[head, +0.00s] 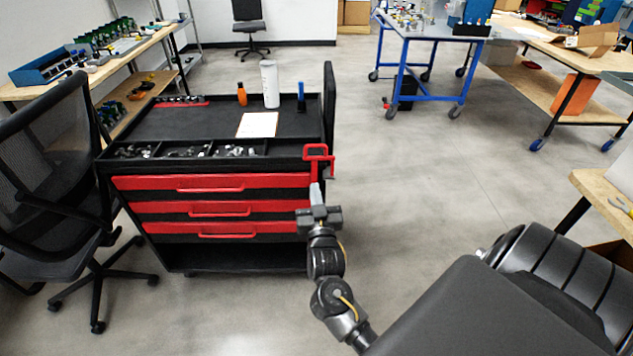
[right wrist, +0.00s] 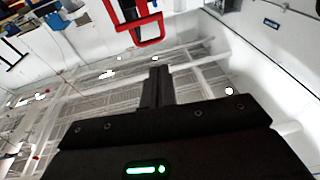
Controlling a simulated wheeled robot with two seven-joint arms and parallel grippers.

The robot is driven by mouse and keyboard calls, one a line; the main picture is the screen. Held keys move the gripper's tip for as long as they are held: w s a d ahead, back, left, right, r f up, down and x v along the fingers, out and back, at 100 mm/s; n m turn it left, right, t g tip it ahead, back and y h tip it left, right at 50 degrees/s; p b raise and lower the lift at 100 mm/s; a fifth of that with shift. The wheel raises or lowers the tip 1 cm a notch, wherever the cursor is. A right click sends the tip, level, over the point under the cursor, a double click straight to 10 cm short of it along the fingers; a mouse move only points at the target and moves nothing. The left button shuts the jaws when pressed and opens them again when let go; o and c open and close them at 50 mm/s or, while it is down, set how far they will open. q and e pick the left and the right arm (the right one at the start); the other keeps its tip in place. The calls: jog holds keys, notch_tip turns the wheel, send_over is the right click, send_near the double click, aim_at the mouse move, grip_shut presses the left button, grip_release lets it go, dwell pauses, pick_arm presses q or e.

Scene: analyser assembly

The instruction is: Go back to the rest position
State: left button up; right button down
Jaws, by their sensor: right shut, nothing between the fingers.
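My right gripper (head: 317,190) is in front of the tool cart's right front corner, its fingers pointing toward the cart. The fingers are shut together with nothing between them. They also show shut in the right wrist view (right wrist: 158,72). A red square handle (head: 319,153) stands at the cart's right front corner, just above the fingertips in the head view. In the right wrist view the red handle (right wrist: 150,42) is beyond the fingertips, with a gap between them. My left gripper is in neither view.
The black tool cart (head: 200,125) with red drawers (head: 215,190) carries a white cylinder (head: 269,84), an orange bottle (head: 241,94) and a blue-topped item (head: 301,96). A mesh chair (head: 50,150) stands left. A blue-framed table (head: 430,45) is at the back. Open floor (head: 430,170) lies right of the cart.

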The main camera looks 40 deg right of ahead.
jog(key=w+a+f+n+g+y, duration=0.1)
jog(key=a+f+n+y, duration=0.15)
jog(key=f, duration=0.65)
jog(key=a+f+n+g+y, duration=0.1)
jog(key=a+f+y, duration=0.25)
jog(key=f, duration=0.55)
jog(key=s+a+f+n+g+y, duration=0.15)
jog(key=s+f, duration=0.25)
jog(key=f, duration=0.5)
jog(key=s+a+f+n+g+y, duration=0.1)
jog(key=s+a+f+g, duration=0.25)
jog(key=f, duration=0.55)
jog(key=s+f+n+g+y, duration=0.2)
jog(key=s+f+g, duration=0.2)
jog(key=s+f, duration=1.1)
jog(key=s+d+f+g, duration=0.1)
jog(key=s+f+g, duration=0.1)
jog(key=s, duration=0.9)
jog(key=s+d+f+g, duration=0.2)
jog(key=s+f+g, duration=0.1)
jog(key=s, duration=0.9)
jog(key=shift+s+f+n, duration=0.25)
jog(key=shift+f+n, duration=0.1)
jog(key=shift+n, duration=0.05)
